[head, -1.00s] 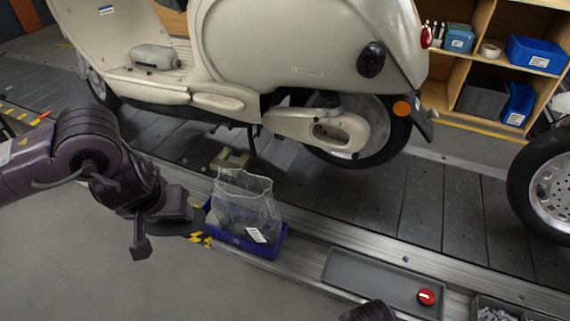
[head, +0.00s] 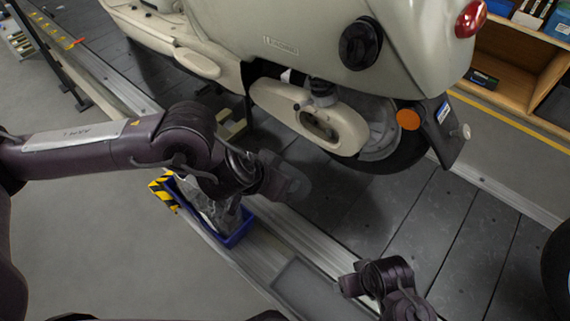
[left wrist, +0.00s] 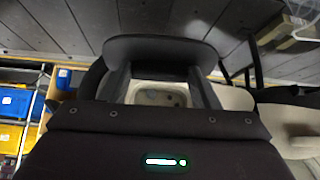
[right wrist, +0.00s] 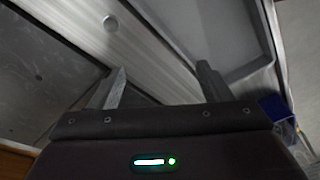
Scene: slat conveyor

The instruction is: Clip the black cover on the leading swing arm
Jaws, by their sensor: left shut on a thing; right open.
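The cream scooter's swing arm (head: 275,98), with an oval opening, shows in the head view, in front of the rear wheel. My left gripper (head: 268,178) is below and in front of it, apart from it in the picture. In the left wrist view the left gripper (left wrist: 160,82) is shut on the black cover (left wrist: 160,50), a dark rounded plate across the fingertips. The cover is hard to tell from the dark gripper in the head view. My right gripper (head: 350,284) is at the lower right. Its fingers are apart and empty in the right wrist view (right wrist: 160,82).
A blue bin (head: 236,236) with a clear bag (head: 212,208) sits beside the conveyor rail, under my left arm. A grey tray (head: 305,290) lies along the rail near my right gripper. Wooden shelves (head: 510,75) stand at the back right. The slats (head: 430,225) right of the scooter are clear.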

